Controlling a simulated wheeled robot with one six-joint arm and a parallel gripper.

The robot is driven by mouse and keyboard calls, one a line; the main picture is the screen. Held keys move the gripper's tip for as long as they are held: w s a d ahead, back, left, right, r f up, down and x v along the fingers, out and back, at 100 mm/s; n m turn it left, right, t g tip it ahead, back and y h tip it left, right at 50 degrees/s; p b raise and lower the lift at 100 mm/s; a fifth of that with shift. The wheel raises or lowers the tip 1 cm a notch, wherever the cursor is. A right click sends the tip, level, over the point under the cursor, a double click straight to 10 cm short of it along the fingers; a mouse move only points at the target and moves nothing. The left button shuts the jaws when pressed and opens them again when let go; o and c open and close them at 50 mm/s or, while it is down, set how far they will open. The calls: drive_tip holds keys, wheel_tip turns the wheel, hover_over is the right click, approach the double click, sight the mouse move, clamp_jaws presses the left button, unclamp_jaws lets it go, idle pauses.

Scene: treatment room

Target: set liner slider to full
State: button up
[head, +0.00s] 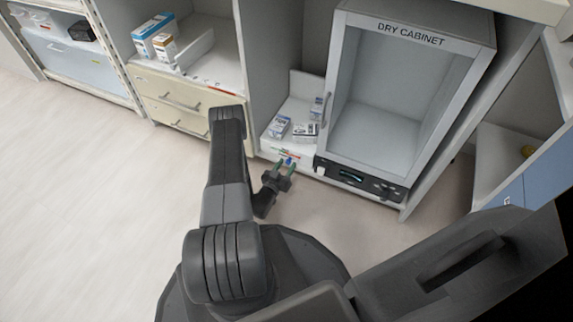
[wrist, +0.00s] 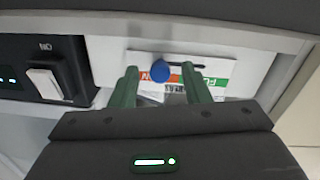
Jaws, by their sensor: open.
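The liner slider has a round blue knob (wrist: 161,71) on a white panel with orange and green label sections (wrist: 218,82). A dark slot shows to the right of the knob in the wrist view, toward the green section. The label text is partly hidden and hard to read. My gripper (wrist: 158,76) is open, with one green finger on each side of the knob and nothing clamped. I cannot tell whether either finger touches it. In the head view my gripper (head: 282,168) is at the front edge of the low shelf, by the blue knob (head: 288,161).
A black switch panel with a white rocker (wrist: 46,83) is left of the slider in the wrist view. The dry cabinet (head: 385,100) stands right of the shelf, which holds small boxes (head: 277,127). Drawers (head: 180,103) are to the left. Open floor (head: 90,210) lies at left.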

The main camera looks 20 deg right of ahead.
clamp_jaws()
drive_tip(key=shift+w+a, duration=0.9)
drive_tip(key=shift+w, duration=0.15)
drive_tip(key=shift+w+a, duration=0.85)
drive_tip(key=shift+w, duration=0.2)
unclamp_jaws()
drive_tip(key=shift+w+a, duration=0.1)
drive_tip(key=p+v, duration=0.3)
drive_tip(key=v, duration=1)
drive_tip(key=shift+s+a, duration=0.25)
drive_tip(key=shift+s, duration=0.05)
